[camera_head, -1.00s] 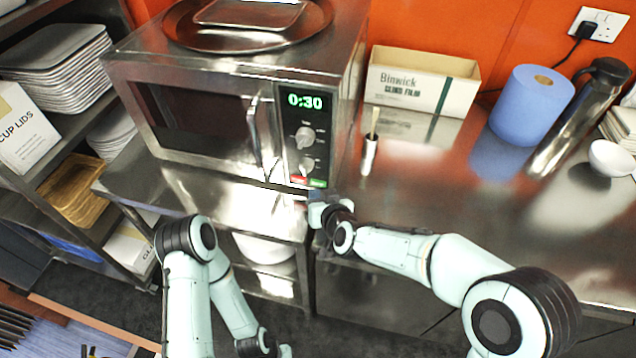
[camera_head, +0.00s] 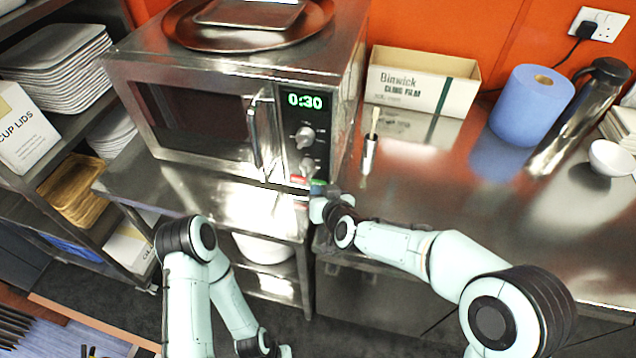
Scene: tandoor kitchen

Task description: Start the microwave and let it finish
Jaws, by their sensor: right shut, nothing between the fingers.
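The steel microwave (camera_head: 200,120) stands on the counter with its door shut. Its green display (camera_head: 305,101) reads 0:30. Two knobs sit below the display, and at the panel's foot are a red button (camera_head: 299,180) and a green button (camera_head: 318,183). My right gripper (camera_head: 318,196) is shut and empty, just below and in front of the green button; I cannot tell whether it touches. My left arm (camera_head: 190,240) hangs low at the front, and its fingers are not clearly visible.
A metal tray (camera_head: 245,40) lies on the microwave. To the right on the counter are a brush (camera_head: 370,150), a cling film box (camera_head: 420,85), a blue paper roll (camera_head: 532,105), a steel flask (camera_head: 580,115) and a white bowl (camera_head: 612,158). Shelves with plates (camera_head: 55,70) stand left.

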